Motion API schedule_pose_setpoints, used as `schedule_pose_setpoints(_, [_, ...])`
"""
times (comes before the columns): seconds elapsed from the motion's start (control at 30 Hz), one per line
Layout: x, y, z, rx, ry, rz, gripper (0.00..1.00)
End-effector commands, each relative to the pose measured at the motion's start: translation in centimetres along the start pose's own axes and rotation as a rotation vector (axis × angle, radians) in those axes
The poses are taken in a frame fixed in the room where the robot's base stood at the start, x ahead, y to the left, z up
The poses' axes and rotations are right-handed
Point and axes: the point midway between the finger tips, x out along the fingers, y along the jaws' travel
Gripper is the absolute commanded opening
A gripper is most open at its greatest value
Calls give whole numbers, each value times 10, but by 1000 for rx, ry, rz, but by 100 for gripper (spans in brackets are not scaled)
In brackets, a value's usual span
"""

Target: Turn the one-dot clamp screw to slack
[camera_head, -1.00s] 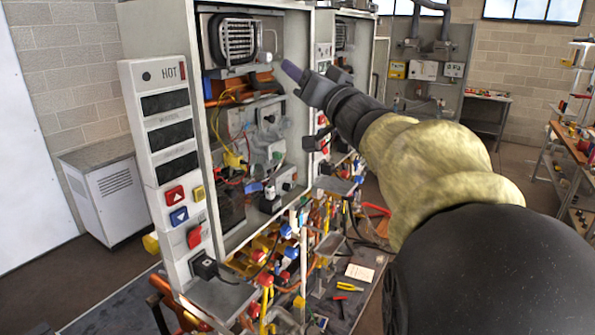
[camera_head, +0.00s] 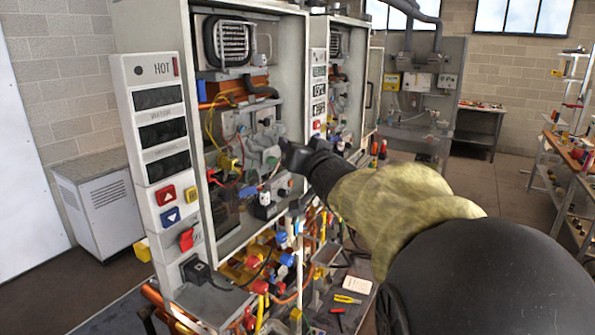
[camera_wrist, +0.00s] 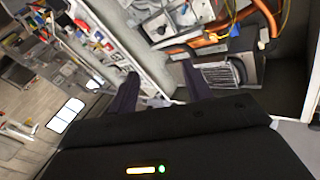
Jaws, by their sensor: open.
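My gripper (camera_head: 287,148) is at the right edge of the near open heater cabinet (camera_head: 247,240), level with the grey parts in its middle. In the wrist view my gripper (camera_wrist: 160,88) shows two dark fingers spread apart with nothing between them. I cannot pick out the one-dot clamp screw or any dot marks; the parts are too small, and my gripper may hide some. Grey valve-like parts (camera_head: 262,158) with dark knobs sit inside the cabinet, just left of my gripper.
A white control panel (camera_head: 155,120) marked HOT stands left of the cabinet. Copper pipes (camera_wrist: 210,38) and a finned vent (camera_wrist: 218,74) are close in the wrist view. A second heater cabinet (camera_head: 348,40) stands behind. The bench below is crowded with tools and fittings.

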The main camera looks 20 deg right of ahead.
Motion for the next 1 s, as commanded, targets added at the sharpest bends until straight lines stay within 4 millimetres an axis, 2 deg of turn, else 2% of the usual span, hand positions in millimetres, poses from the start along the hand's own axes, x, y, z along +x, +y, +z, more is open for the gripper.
schedule_pose_setpoints(0.03, [0, 3, 10, -1, -15, 12, 49])
schedule_pose_setpoints(0.23, [-1, 10, 33, -14, -59, 49, 49])
schedule_pose_setpoints(0.67, [-2, 12, 39, -17, -73, 61, 49])
schedule_pose_setpoints(0.73, [-2, 14, 46, -21, -89, 71, 49])
schedule_pose_setpoints(0.77, [-3, 15, 52, -23, -103, 80, 49])
schedule_pose_setpoints(0.87, [-9, 22, 90, -45, -200, 136, 49])
schedule_pose_setpoints(0.97, [-28, 32, 153, -93, -381, 212, 49])
schedule_pose_setpoints(1.0, [-41, 36, 184, -119, -477, 241, 49])
